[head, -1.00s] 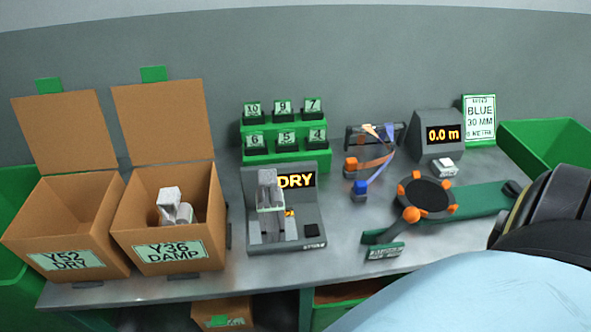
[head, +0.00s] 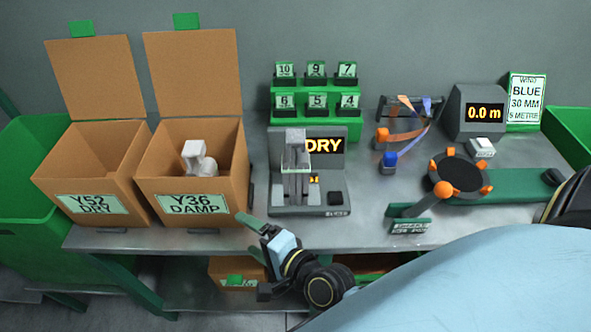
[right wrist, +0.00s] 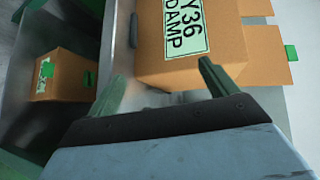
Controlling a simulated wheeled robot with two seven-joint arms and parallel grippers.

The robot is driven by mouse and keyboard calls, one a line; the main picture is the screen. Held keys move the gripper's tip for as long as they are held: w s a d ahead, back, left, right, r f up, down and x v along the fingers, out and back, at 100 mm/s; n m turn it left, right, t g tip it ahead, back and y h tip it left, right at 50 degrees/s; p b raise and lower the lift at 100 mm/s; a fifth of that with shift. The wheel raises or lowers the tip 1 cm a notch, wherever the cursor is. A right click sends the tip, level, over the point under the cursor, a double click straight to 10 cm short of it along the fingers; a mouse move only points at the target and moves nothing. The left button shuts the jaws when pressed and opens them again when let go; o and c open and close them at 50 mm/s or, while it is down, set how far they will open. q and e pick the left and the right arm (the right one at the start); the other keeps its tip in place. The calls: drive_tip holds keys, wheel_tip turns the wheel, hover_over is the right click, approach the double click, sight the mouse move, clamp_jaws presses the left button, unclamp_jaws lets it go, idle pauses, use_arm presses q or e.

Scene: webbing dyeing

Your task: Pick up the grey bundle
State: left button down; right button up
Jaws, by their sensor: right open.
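A grey bundle (head: 296,165) stands upright on the meter (head: 307,204) whose display reads DRY. More pale grey bundle pieces (head: 199,158) lie inside the open Y36 DAMP box (head: 190,187). My right gripper (head: 254,254) is open and empty at the table's front edge, below and left of the meter and below the Y36 box. In the right wrist view its two green fingers (right wrist: 163,76) are apart, with the Y36 box front (right wrist: 203,40) just beyond them. The bundle on the meter is not visible in that view. My left gripper is not in view.
The Y52 DRY box (head: 92,178) stands left of the Y36 box. A green rack (head: 315,112) with numbered tags is behind the meter. A round winder (head: 455,177) and a 0.0 m display (head: 484,113) are at right. A lower-shelf box (head: 235,273) sits under the table.

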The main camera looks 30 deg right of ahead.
drive_tip(key=w+d+r+m+t+h, duration=0.2)
drive_tip(key=d+r+m+t+h, duration=0.25)
drive_tip(key=m, duration=0.65)
drive_tip(key=m+g+h, duration=0.3)
drive_tip(key=m+h, duration=0.7)
drive_tip(key=m, duration=0.6)
approach(299, 175)
drive_tip(key=w, duration=0.1)
drive_tip(key=shift+g, duration=0.35)
drive_tip(key=x, duration=0.7)
drive_tip(key=shift+w+d+r, duration=0.2)
drive_tip(key=shift+w+d, duration=0.1)
drive_tip(key=shift+d, duration=0.05)
drive_tip(key=x, duration=0.2)
drive_tip(key=p+x, duration=0.1)
drive_tip(key=x, duration=0.1)
drive_tip(key=shift+w+a+r, duration=0.15)
drive_tip(key=shift+w, duration=0.25)
drive_tip(key=shift+w+d, duration=0.3)
drive_tip(key=shift+w, duration=0.15)
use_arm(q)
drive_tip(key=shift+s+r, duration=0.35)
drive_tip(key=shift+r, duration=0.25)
use_arm(e)
drive_tip(key=c, duration=1.3)
